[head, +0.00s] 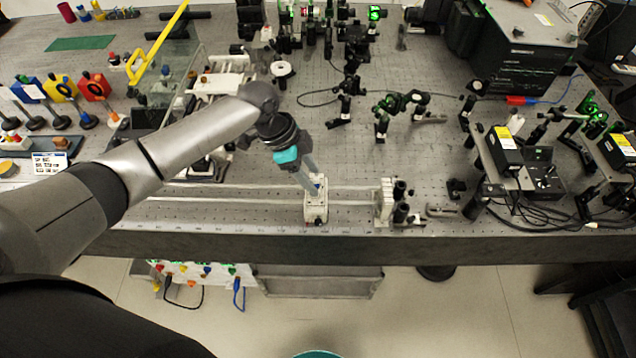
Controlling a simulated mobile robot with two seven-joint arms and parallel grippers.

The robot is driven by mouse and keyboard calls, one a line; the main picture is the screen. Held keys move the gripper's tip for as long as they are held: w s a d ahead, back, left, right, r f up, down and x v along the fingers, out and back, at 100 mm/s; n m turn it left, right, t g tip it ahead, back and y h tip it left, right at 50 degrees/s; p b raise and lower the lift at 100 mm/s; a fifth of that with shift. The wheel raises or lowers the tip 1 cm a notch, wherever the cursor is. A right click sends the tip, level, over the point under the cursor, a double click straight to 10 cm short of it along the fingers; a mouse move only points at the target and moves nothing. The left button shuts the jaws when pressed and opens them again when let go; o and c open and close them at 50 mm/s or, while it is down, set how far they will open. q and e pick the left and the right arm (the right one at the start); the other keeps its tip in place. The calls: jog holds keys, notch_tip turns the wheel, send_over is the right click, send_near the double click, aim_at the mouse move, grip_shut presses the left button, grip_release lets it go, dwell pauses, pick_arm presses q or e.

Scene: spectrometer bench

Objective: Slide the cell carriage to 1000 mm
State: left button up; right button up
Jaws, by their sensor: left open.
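The cell carriage (316,211) is a small pale block with a blue part on top. It sits on the rail (260,201) near the front edge of the bench. A scale strip (240,227) runs along the front of the rail, but its numbers are too small to read. My left gripper (315,186) reaches down from above to the top of the carriage, its fingers open around or beside the blue part; I cannot tell whether they touch it. A pale end block (385,202) stands at the rail's right end, apart from the carriage. My right gripper is not in view.
Dark posts (401,201) stand just right of the end block. Optical mounts (390,110) and a black laser box (520,50) stand farther back. A yellow-handled clear cover (165,75) is behind my left arm. The rail between carriage and end block looks clear.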

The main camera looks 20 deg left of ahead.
aim_at(318, 185)
pick_arm(q)
jog(key=shift+x, duration=2.1)
grip_shut()
